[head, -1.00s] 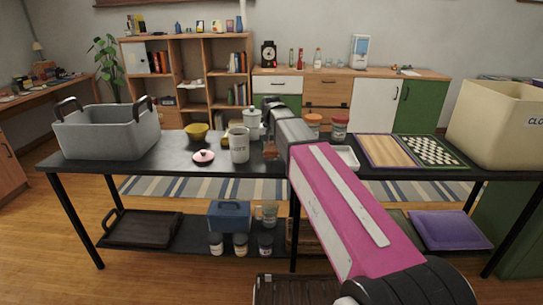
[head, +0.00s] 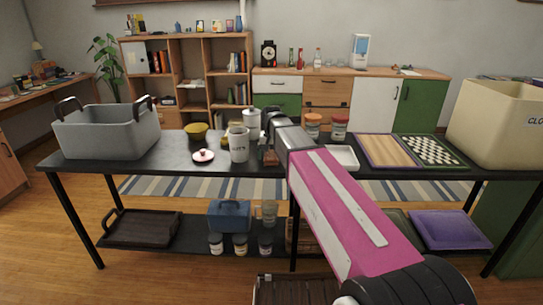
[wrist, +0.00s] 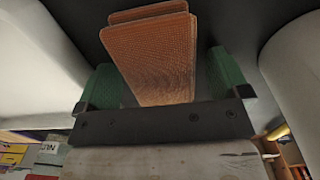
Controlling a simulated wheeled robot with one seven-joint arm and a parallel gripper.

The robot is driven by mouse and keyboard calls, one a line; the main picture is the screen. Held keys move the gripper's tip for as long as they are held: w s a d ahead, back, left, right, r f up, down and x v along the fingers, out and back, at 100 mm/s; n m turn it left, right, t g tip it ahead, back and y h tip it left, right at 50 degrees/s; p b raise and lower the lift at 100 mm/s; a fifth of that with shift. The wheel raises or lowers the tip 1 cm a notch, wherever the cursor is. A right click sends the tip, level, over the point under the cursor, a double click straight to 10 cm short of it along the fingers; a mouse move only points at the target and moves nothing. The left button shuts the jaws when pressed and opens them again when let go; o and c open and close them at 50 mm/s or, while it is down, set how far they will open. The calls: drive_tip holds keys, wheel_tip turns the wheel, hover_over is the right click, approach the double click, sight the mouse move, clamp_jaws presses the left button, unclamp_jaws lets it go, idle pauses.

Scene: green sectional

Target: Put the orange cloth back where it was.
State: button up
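The orange cloth (wrist: 155,55) is a folded, ribbed orange-brown piece over the dark table top in the wrist view. It lies between the two green finger pads of my gripper (wrist: 168,85), with a narrow gap showing on each side. My gripper looks open around it. In the head view a small part of the cloth (head: 270,158) shows at the table's middle, beside the white mug (head: 239,145); my arm hides much of this spot. A cream bin (head: 492,125) with a partly visible label starting "CLO" stands at the table's right end.
A white canister (head: 252,122) stands close behind the mug.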

sight(271, 154)
drive_tip(key=shift+r, duration=0.15)
wheel_tip(271, 154, up, 12)
idle(0.6)
